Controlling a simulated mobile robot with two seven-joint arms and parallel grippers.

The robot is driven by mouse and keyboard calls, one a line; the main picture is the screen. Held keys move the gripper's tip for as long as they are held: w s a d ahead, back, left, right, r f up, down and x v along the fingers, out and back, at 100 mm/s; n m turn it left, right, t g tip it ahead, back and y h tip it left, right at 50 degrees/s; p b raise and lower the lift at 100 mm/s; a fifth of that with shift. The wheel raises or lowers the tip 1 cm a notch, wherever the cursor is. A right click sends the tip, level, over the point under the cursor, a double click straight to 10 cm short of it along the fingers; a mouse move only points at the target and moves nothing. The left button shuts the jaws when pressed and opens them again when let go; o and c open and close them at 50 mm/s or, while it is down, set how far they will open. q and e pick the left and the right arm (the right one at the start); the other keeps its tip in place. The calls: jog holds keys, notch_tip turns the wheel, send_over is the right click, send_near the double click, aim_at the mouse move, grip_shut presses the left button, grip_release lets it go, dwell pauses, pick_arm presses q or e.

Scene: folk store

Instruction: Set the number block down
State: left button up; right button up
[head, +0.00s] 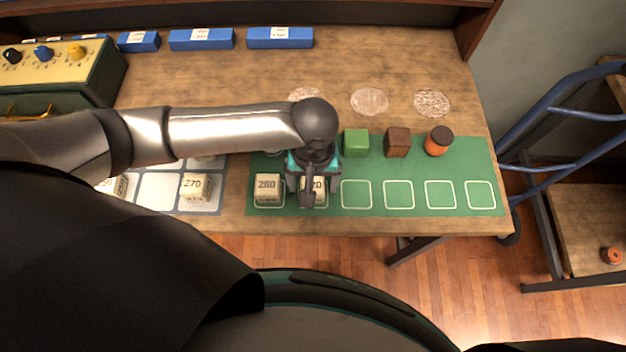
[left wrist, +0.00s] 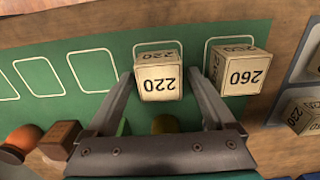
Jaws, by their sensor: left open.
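The pale number block marked 220 (head: 318,184) rests on the green mat (head: 420,170), in the second outlined square from the left. It also shows in the left wrist view (left wrist: 158,80), upright with the square's outline just behind it. My left gripper (head: 312,192) is open, with its fingers on either side of the 220 block. The gripper partly hides the block in the head view. The block marked 260 (head: 267,185) sits in the leftmost square, close beside the gripper. My right gripper is not in view.
Several empty squares lie to the right on the mat. Behind them stand a green cube (head: 356,142), a brown cube (head: 397,142) and an orange, dark-topped piece (head: 438,141). Blue labelled bars (head: 202,39) line the back.

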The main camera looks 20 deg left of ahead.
aim_at(314, 182)
pick_arm(q)
notch_tip(314, 182, up, 12)
jog(key=p, duration=0.3)
jog(key=shift+d, duration=0.1)
